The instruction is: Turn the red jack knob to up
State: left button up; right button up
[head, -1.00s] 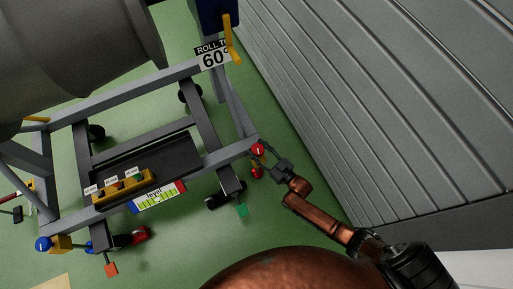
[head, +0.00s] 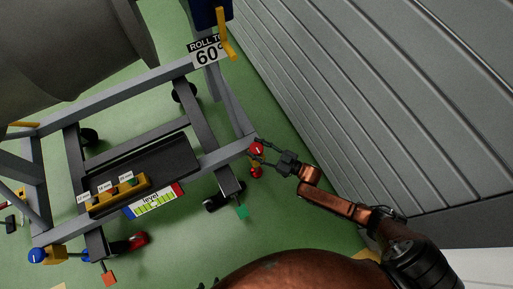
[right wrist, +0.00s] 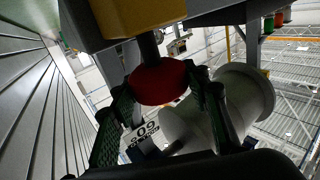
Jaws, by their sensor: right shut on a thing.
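The red jack knob (head: 257,149) is at the right corner of the grey stand frame in the head view. My right gripper (head: 262,151) reaches it from the right, with a finger on either side. In the right wrist view the red knob (right wrist: 159,82) is round, on a dark stem under a yellow block (right wrist: 138,14). My right gripper (right wrist: 160,103) is shut on it there, with the dark green-padded fingers at its left and right. Any position mark on the knob is not readable. My left gripper is not in view.
A second red part (head: 256,172) hangs just below the knob. The grey ribbed wall (head: 350,90) runs close to the right of my arm. The stand (head: 130,90) carries a level label (head: 153,201) and a dark tray. Green floor lies around it.

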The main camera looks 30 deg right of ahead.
jog(key=o, duration=1.2)
jog(key=shift+c, duration=0.2)
jog(key=shift+s+d, duration=0.1)
jog(key=v, duration=1.1)
jog(key=shift+s+d, duration=0.25)
jog(key=shift+s, duration=0.05)
